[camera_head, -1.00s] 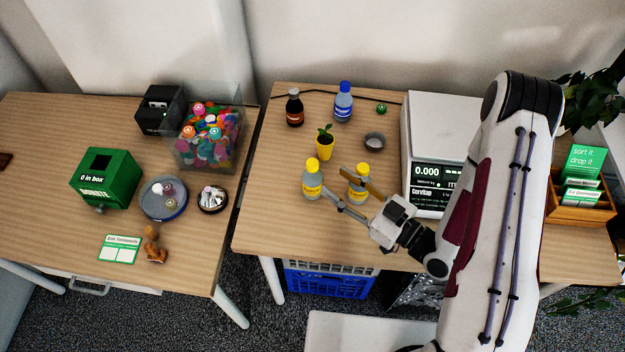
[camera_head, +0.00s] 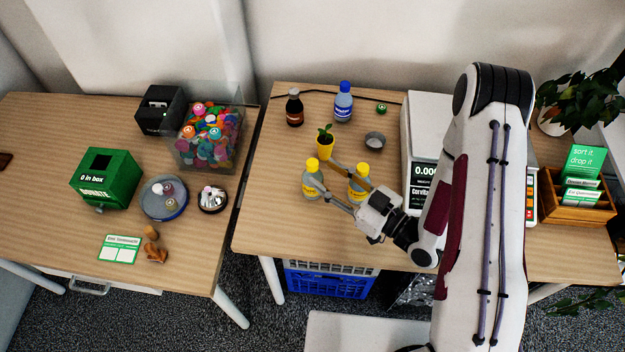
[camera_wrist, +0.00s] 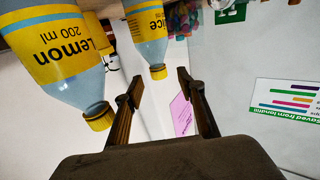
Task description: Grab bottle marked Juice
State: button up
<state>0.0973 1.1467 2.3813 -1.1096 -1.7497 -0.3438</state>
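Two yellow-capped bottles with yellow labels stand side by side on the right-hand desk. The left one (camera_head: 311,191) appears to be the Juice bottle, though its label is not readable in the head view. The right one (camera_head: 357,196) appears to be the Lemon bottle. In the wrist view, a bottle with a label ending in "ice" (camera_wrist: 148,26) is seen between the fingers, farther off. The bottle marked Lemon (camera_wrist: 60,45) is nearer, outside the left finger. My gripper (camera_head: 320,170) is open and empty, its fingers reaching toward the left bottle; contact cannot be told.
A potted plant (camera_head: 325,146) stands just behind the bottles. A brown bottle (camera_head: 294,110), a blue bottle (camera_head: 343,104) and a small grey bowl (camera_head: 375,140) are farther back. A scale (camera_head: 421,135) stands to the right. The desk's front left is clear.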

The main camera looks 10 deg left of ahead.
aim_at(317, 167)
jog(key=shift+x, duration=2.55)
jog(key=shift+w+r, duration=0.1)
jog(key=shift+r, duration=0.05)
jog(key=c, duration=0.9)
